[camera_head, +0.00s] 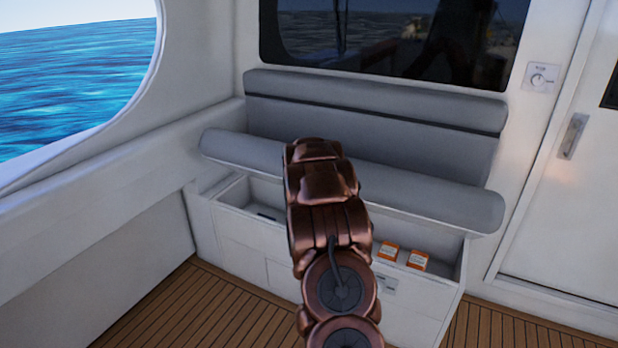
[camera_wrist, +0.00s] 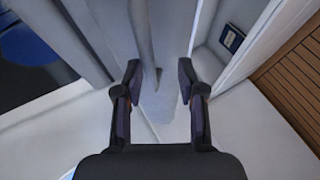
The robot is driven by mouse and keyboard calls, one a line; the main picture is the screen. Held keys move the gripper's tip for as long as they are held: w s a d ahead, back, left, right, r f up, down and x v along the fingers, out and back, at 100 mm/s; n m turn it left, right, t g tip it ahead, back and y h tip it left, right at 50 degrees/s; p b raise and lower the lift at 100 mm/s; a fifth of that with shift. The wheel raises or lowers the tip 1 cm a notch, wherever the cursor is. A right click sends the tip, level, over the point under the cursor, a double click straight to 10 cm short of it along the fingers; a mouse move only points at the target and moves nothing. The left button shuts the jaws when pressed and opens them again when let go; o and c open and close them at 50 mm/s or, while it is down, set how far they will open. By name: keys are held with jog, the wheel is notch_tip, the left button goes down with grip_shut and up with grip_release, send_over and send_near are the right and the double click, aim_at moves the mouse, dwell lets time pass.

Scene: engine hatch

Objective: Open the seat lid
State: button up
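The seat lid (camera_head: 430,188) is a long grey cushioned panel, raised above the white seat box (camera_head: 415,305). The box's interior shows beneath it. In the head view my brown arm covers the middle of the lid and hides my gripper. In the wrist view my gripper (camera_wrist: 160,78) is open, its two dark fingers well apart. A pale grey surface shows between and beyond the fingers; I cannot tell whether it is part of the lid or whether either finger touches it.
Orange-and-white boxes (camera_head: 418,260) lie inside the seat box at right. A grey backrest (camera_head: 390,130) stands behind the lid. A white wall and window are at left, a door with a handle (camera_head: 572,136) at right. Wooden floor (camera_head: 180,310) is clear at front left.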

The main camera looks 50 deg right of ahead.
jog(key=v, duration=0.6)
jog(key=shift+b, duration=0.3)
dwell(0.4)
jog(key=shift+s, duration=0.1)
jog(key=shift+a, duration=0.15)
dwell(0.5)
jog(key=s+a+r+m+y+p, duration=0.1)
jog(key=a+y, duration=0.1)
jog(key=a, duration=0.7)
jog(key=s+a+r+g+y+p, duration=0.1)
jog(key=a+r+y, duration=0.1)
jog(key=a, duration=0.7)
jog(key=s+a+r+m+y+p, duration=0.1)
jog(key=a+y, duration=0.1)
jog(key=a, duration=0.7)
jog(key=s+a+r+m+g+y+p, duration=0.2)
jog(key=s+a+g+y, duration=0.15)
jog(key=s+a, duration=1.1)
jog(key=s+a+g, duration=0.1)
jog(key=s+a, duration=0.2)
jog(key=s, duration=0.4)
jog(key=s+a+r+m+g+p, duration=0.1)
jog(key=s+a+g, duration=0.1)
jog(key=s+a, duration=0.2)
jog(key=s+a+r+g, duration=0.1)
jog(key=s+a+g, duration=0.1)
jog(key=s, duration=0.8)
jog(key=shift+s+a+r+m, duration=0.25)
jog(key=shift+a+m, duration=0.05)
jog(key=shift+a, duration=0.45)
